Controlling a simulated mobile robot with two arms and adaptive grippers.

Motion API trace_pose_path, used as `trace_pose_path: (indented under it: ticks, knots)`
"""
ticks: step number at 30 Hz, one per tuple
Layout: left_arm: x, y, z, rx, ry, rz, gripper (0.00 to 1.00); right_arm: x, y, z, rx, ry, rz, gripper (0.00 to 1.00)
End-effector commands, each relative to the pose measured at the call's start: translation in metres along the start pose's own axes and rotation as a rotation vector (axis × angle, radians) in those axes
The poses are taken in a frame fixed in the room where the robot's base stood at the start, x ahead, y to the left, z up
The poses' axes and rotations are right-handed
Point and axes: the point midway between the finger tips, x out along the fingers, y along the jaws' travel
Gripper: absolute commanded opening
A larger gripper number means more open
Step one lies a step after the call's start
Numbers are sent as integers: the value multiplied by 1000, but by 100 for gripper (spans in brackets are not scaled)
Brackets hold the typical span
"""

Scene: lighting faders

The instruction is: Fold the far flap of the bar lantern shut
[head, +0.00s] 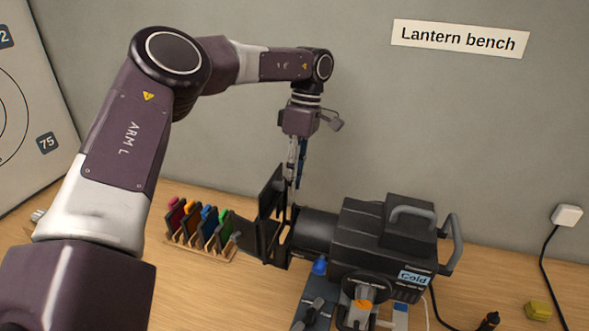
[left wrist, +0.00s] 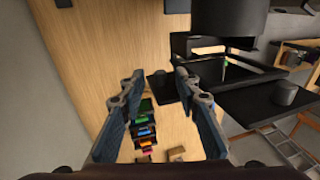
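The bar lantern (head: 385,245) is a black housing with a "Cold" label, lying on the wooden bench with its barrel pointing left. A black flap frame (head: 278,243) sits at its front end. What looks like the far flap (head: 271,200) stands out from the frame; in the left wrist view it is a dark plate (left wrist: 163,88) between the finger lines. The near flap (left wrist: 262,106) carries a round knob and swings out to the right there. My left gripper (head: 296,176) points down close above the far flap; in the left wrist view its fingers (left wrist: 157,82) are apart. I cannot tell whether they touch it.
A wooden rack of coloured filters (head: 201,232) stands left of the flaps. A blue knob (head: 320,266) and an orange knob (head: 363,305) are at the lantern's near side. A white wall plug (head: 567,214) and a yellow block (head: 538,310) are at the right. The wall is behind.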

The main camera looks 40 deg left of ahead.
Motion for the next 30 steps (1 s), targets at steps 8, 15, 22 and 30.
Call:
trace_pose_path:
  ticks: [8,15,22,30]
  knots:
    - [-38,1,0,-1,-4,1,30,0,0,0,0,0,0,29]
    - [-56,0,1,3,-2,4,30,0,0,0,0,0,0,29]
    - [-64,-1,-1,-1,-2,3,30,0,0,0,0,0,0,29]
    - [-65,-1,-1,-1,-3,3,30,0,0,0,0,0,0,29]
